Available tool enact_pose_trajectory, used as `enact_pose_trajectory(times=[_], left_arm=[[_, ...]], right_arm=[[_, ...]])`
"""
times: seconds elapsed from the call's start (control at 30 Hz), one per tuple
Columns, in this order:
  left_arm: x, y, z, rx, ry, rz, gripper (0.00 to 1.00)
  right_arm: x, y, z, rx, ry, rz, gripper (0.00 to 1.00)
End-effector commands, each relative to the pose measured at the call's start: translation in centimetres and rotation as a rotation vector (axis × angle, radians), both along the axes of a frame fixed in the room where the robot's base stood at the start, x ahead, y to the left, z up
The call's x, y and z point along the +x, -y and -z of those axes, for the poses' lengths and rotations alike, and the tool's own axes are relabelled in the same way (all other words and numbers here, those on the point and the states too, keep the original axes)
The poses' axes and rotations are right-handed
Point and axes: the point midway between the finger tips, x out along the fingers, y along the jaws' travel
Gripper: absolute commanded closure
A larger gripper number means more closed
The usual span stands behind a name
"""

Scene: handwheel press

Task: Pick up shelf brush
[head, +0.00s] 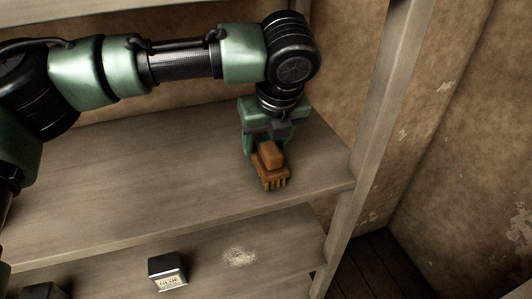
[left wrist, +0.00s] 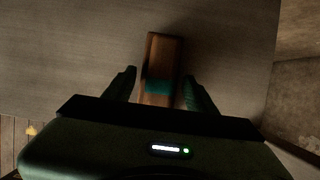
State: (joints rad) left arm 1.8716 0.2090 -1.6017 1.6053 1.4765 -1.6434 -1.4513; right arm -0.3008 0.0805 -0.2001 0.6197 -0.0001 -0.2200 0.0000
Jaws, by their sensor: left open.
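The shelf brush (head: 270,170) has an orange-brown wooden body and tan bristles. It rests on the upper grey wooden shelf (head: 130,180) near its right end. My left gripper (head: 265,148) comes down over it from above. In the left wrist view the brush (left wrist: 163,62) lies lengthwise between the two open fingers of the left gripper (left wrist: 160,88), with a gap on each side. A teal band crosses its lower part there. The fingertips are partly hidden behind the brush in the head view. My right gripper is in neither view.
A small dark labelled tin (head: 167,272) stands on the lower shelf beside a pale powdery patch (head: 239,257). Another dark object (head: 42,291) is cut off at the bottom left. A shelf post (head: 385,100) rises right of the brush. The upper shelf left of the gripper is clear.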

Motion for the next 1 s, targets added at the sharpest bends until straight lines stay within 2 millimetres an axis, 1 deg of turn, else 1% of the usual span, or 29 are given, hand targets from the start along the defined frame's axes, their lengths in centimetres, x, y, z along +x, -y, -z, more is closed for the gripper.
enact_pose_trajectory(times=[0.07,0.1,0.17,0.2,0.27,0.57,0.73,0.77,0.87,1.0], left_arm=[[0.0,0.0,0.0,0.000,0.000,0.000,0.44],[0.0,0.0,0.0,0.000,0.000,0.000,0.55],[0.0,0.0,0.0,0.000,0.000,0.000,0.71],[0.0,0.0,0.0,0.000,0.000,0.000,0.83],[0.0,0.0,0.0,0.000,0.000,0.000,0.99],[0.0,0.0,0.0,0.000,0.001,0.000,1.00],[0.1,0.0,-0.2,0.000,0.004,-0.001,1.00],[0.1,0.0,-0.3,0.000,0.004,-0.001,1.00],[0.1,0.1,-1.9,-0.003,0.003,-0.003,1.00],[-2.9,1.0,-1.6,0.000,0.002,0.006,1.00]], right_arm=[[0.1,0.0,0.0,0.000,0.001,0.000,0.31],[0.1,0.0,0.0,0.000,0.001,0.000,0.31],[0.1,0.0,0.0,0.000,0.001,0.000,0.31],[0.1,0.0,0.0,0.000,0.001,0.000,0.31],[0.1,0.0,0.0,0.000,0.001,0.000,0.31],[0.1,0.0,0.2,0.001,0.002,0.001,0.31],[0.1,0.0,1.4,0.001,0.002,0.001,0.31],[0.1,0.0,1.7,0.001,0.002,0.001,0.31],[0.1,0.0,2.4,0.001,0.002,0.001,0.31],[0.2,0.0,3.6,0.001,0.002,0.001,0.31]])
